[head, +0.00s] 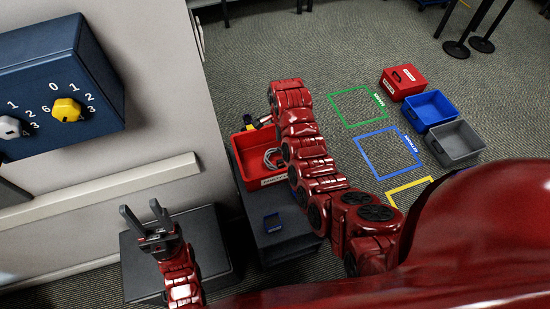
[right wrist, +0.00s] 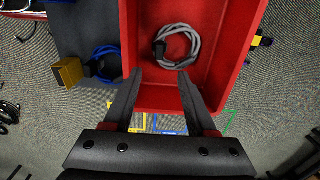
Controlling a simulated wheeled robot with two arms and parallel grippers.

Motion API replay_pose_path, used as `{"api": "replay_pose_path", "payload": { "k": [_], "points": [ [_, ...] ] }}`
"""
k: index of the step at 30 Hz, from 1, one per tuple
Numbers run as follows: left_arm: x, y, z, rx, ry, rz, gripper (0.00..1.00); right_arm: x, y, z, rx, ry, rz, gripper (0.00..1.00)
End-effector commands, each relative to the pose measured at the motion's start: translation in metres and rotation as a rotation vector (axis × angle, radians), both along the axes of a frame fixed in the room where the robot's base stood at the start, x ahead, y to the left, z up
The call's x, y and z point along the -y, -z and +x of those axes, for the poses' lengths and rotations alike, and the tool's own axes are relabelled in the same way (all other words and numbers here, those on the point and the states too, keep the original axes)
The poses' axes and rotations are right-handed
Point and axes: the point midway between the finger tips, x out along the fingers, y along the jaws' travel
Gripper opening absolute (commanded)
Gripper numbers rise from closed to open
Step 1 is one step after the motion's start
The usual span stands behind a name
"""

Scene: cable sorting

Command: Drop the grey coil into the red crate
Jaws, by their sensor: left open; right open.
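The grey coil (right wrist: 192,40) with a dark plug lies inside the red crate (right wrist: 240,60), on its floor near one wall. In the head view the coil (head: 270,158) shows as a pale loop in the red crate (head: 240,170), partly hidden by my right arm. My right gripper (right wrist: 160,72) is open and empty, its fingertips over the crate and apart from each other, with the coil beyond them. My left gripper (head: 147,212) is open and empty, away from the crate at lower left.
A blue coil (right wrist: 105,52) and a yellow block (right wrist: 68,72) are beside the crate. On the floor are another red box (head: 402,82), a blue bin (head: 430,110) and a grey bin (head: 455,145). A wall panel (head: 60,80) stands left.

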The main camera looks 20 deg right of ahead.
Motion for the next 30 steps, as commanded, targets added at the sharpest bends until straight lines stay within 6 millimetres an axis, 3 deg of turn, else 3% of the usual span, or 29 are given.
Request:
{"api": "replay_pose_path", "payload": {
  "k": [3, 6, 14, 21, 30],
  "points": [
    [0.000, 0.011, 0.000, 0.000, 0.000, 0.000, 0.50, 0.000, -0.028, 0.003, 0.013, 0.000, -0.001, 0.57],
    [0.000, -0.028, 0.000, 0.001, 0.000, 0.000, 0.50, 0.001, -0.067, 0.001, 0.003, 0.002, 0.001, 0.57],
    [0.000, -0.072, 0.000, 0.000, 0.000, 0.000, 0.50, 0.001, -0.124, 0.001, 0.002, 0.002, 0.002, 0.57],
    [0.000, -0.081, 0.000, 0.000, 0.000, 0.000, 0.50, 0.000, -0.142, 0.001, 0.000, 0.000, -0.001, 0.57],
    [0.000, -0.081, 0.000, 0.000, 0.000, 0.000, 0.50, 0.000, -0.144, 0.001, 0.001, 0.000, -0.001, 0.57]
  ]
}}
